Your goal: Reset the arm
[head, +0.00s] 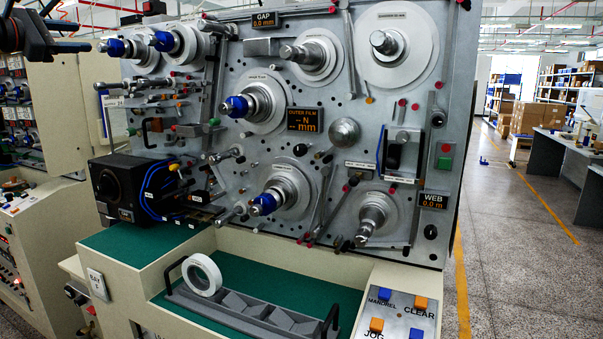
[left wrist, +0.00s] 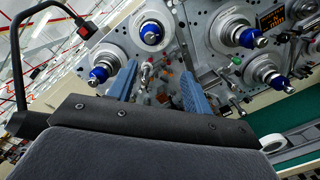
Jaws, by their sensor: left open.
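My left gripper (head: 82,36) is at the top left corner of the head view, raised high in front of the winding machine's upper left side. In the left wrist view its two blue fingers (left wrist: 158,72) stand apart with a gap between them, and nothing is held. Beyond the fingers is the grey machine panel (head: 345,95) with blue-tipped spindles. The left arm is mostly out of the head view. My right gripper shows in neither view.
A white roll (head: 202,274) stands on a grey rack (head: 250,309) on the green-topped ledge. Blue-tipped spindles (head: 236,106) stick out of the panel. A button box (head: 400,305) is at the lower right. The aisle floor (head: 520,200) to the right is clear.

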